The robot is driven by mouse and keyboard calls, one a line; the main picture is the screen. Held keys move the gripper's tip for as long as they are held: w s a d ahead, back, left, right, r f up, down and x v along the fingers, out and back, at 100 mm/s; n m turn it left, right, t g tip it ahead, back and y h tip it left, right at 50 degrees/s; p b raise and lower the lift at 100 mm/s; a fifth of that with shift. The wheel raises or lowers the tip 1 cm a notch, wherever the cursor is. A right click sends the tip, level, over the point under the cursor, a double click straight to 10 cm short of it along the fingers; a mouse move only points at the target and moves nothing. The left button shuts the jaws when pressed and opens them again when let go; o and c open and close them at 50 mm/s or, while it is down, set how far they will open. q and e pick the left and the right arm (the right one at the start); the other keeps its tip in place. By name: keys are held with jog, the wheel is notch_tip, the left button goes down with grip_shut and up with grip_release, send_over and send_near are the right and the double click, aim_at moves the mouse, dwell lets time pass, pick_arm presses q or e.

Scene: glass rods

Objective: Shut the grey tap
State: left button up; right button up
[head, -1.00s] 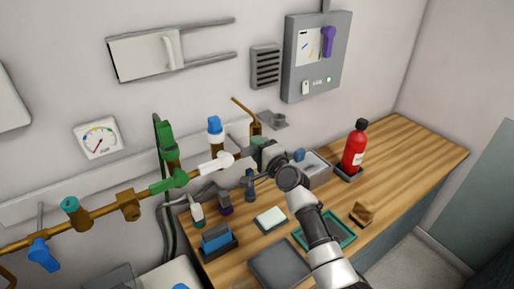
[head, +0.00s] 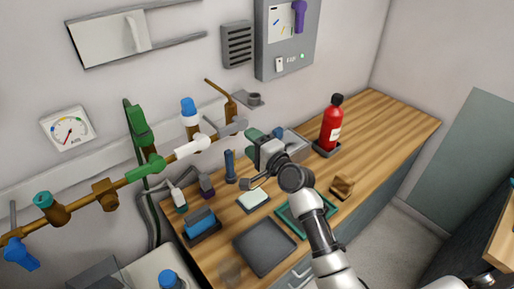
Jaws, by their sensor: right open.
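My left gripper is not in view.
The pipe also carries a white lever (head: 190,147), a green lever (head: 146,168) and a blue lever (head: 20,254). A red bottle (head: 331,125), a blue sponge-like block (head: 200,220) and a dark tray (head: 264,247) are on the counter. The counter's right end (head: 390,122) is clear.

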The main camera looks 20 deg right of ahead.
jog(key=shift+v, duration=1)
